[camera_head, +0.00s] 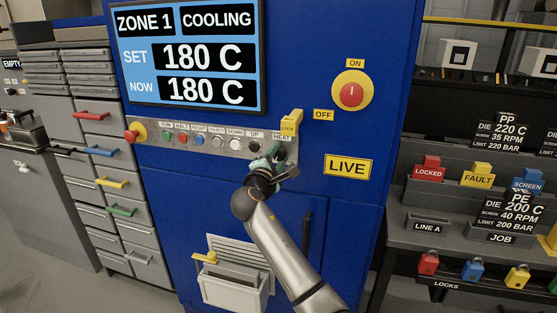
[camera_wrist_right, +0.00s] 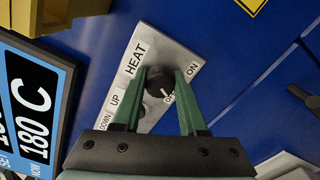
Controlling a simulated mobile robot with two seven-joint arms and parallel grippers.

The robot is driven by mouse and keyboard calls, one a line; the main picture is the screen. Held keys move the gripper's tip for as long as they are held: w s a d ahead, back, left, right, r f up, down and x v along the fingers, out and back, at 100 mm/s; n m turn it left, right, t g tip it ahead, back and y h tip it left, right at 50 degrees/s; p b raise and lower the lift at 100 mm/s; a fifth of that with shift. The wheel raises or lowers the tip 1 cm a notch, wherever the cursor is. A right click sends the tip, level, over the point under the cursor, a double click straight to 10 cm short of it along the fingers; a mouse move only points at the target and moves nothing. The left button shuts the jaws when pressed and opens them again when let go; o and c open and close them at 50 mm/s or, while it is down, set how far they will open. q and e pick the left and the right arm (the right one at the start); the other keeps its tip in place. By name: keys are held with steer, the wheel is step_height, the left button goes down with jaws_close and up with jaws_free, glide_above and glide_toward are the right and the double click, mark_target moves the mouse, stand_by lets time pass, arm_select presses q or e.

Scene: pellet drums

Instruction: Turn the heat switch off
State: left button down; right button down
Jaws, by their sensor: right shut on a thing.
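The heat switch is a dark round knob (camera_wrist_right: 158,82) on a silver plate marked HEAT in the right wrist view. ON is printed beside it, and a second, smaller label is partly hidden by a finger. A pale mark on the knob points towards that second label. My right gripper (camera_wrist_right: 161,92) has its green fingers on either side of the knob and is shut on it. In the head view my right gripper (camera_head: 273,156) is at the right end of the button strip (camera_head: 200,142), hiding the knob. My left gripper is not in view.
A yellow LOCK piece (camera_head: 291,122) stands out just above the knob. The blue cabinet's screen (camera_head: 188,55) reads ZONE 1, COOLING, SET 180 C, NOW 180 C. A red-and-yellow rotary switch (camera_head: 352,92) and a LIVE sign (camera_head: 348,167) are to the right.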

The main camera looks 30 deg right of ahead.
steer(key=shift+m, duration=0.5)
steer(key=shift+c, duration=2.2)
jaws_free()
steer(key=shift+s+a, duration=0.2)
steer(key=shift+a, duration=0.05)
steer(key=p+v, duration=0.4)
steer(key=v, duration=0.8)
